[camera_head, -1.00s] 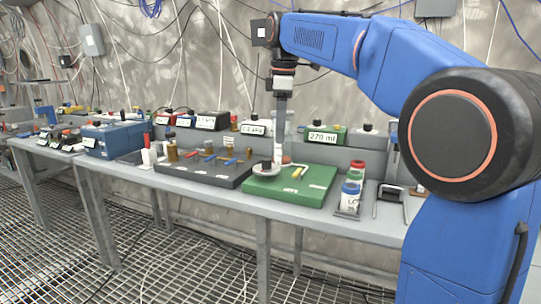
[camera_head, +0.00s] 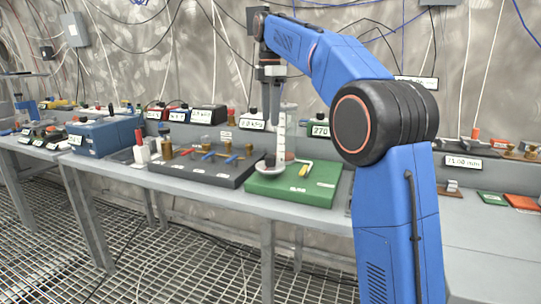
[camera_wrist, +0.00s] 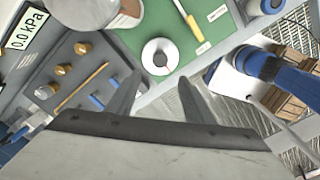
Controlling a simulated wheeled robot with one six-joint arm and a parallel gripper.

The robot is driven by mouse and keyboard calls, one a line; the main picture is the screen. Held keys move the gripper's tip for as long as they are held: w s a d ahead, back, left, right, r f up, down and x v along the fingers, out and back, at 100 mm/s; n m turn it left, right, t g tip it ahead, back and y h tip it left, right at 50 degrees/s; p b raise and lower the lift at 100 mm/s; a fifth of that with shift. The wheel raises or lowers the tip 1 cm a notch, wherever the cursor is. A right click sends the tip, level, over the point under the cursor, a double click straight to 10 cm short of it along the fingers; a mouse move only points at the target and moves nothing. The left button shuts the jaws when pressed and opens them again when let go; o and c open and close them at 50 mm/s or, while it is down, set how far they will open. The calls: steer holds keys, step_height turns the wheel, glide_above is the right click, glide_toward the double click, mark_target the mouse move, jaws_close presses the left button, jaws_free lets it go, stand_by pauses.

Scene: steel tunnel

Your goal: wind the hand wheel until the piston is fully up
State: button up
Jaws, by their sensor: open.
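The hand wheel is a pale disc with a dark hub (camera_wrist: 160,57), lying on a green board (camera_wrist: 180,18). In the head view the green board (camera_head: 325,181) sits on the bench, with a clear upright cylinder with a white scale (camera_head: 281,132) at its back. The piston's height cannot be made out. My gripper (camera_wrist: 160,88) is open and empty in the wrist view, its two fingers either side of the wheel's line and pointing toward it. Contact with the wheel cannot be told. In the head view my gripper (camera_head: 268,150) points down over the board's left part.
A yellow-handled tool (camera_wrist: 192,22) lies on the board. A dark panel (camera_head: 205,170) with brass and blue fittings adjoins its left. A green display box (camera_head: 320,130) stands behind. Loose plates (camera_head: 520,202) lie at the right. The grating floor in front is clear.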

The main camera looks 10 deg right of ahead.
mark_target(270, 156)
step_height(270, 156, down, 14)
steer(key=shift+f, duration=0.1)
stand_by(0.5)
steer(key=c, duration=1)
steer(key=shift+c, duration=0.2)
